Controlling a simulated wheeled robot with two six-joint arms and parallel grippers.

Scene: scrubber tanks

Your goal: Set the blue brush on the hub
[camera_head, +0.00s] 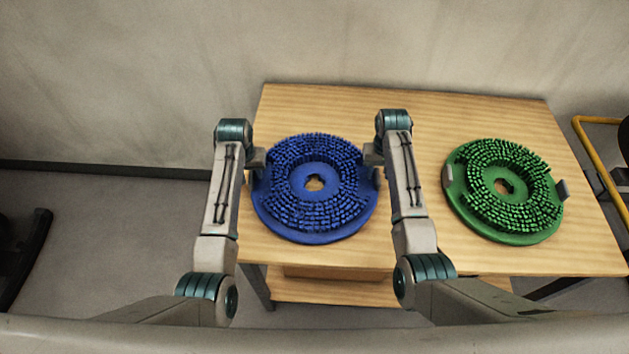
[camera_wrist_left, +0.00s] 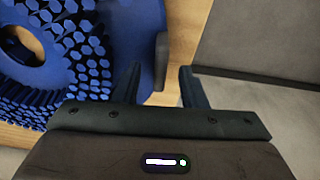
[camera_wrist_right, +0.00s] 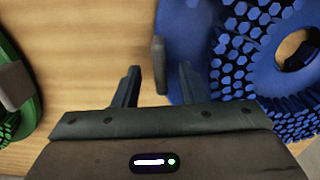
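The blue brush (camera_head: 315,221), a round disc with bristles facing up and a hole in the middle, lies on the wooden table (camera_head: 420,115). It has a grey tab on each side. My left gripper (camera_head: 257,160) is open at its left side; in the left wrist view the left tab (camera_wrist_left: 161,60) stands between the open fingertips (camera_wrist_left: 160,75). My right gripper (camera_head: 373,157) is open at the right side; in the right wrist view the right tab (camera_wrist_right: 159,64) is between its open fingertips (camera_wrist_right: 160,76). I cannot make out a hub.
A green brush (camera_head: 510,235) with grey tabs lies on the table's right part, clear of my right arm. A yellow bar (camera_head: 598,165) and a dark object stand past the table's right edge. A wall is behind the table.

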